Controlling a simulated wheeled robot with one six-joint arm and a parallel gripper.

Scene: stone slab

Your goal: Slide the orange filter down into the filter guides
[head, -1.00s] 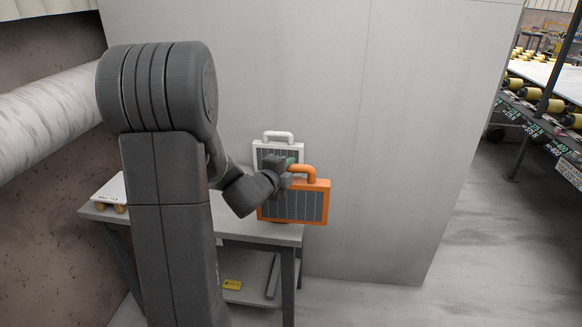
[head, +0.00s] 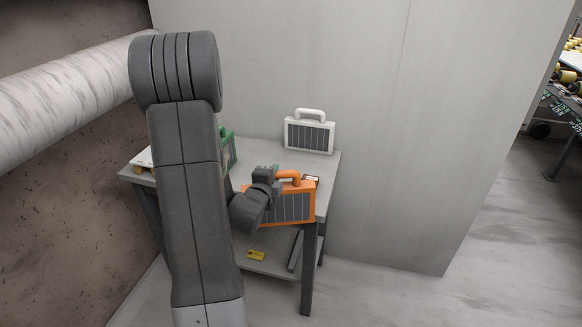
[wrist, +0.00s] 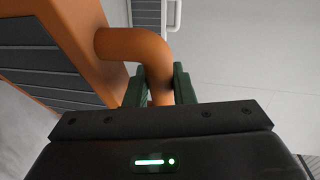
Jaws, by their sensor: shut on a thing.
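The orange filter (head: 288,207) has an orange frame, dark grey pleats and a looped handle on top. It hangs upright in front of the table's near right edge in the head view. My gripper (head: 273,181) is shut on its handle. In the wrist view the green fingers of my gripper (wrist: 160,84) close on the handle (wrist: 145,47), with the orange filter's frame (wrist: 85,35) at the left. A green thing (head: 229,150), partly hidden behind my arm, stands on the table; I cannot tell whether it is the filter guides.
A white filter (head: 310,135) stands at the table's back right. The grey table (head: 262,152) has a lower shelf with a yellow card (head: 256,255). A grey wall panel (head: 375,150) rises behind. Clear floor (head: 480,220) lies to the right.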

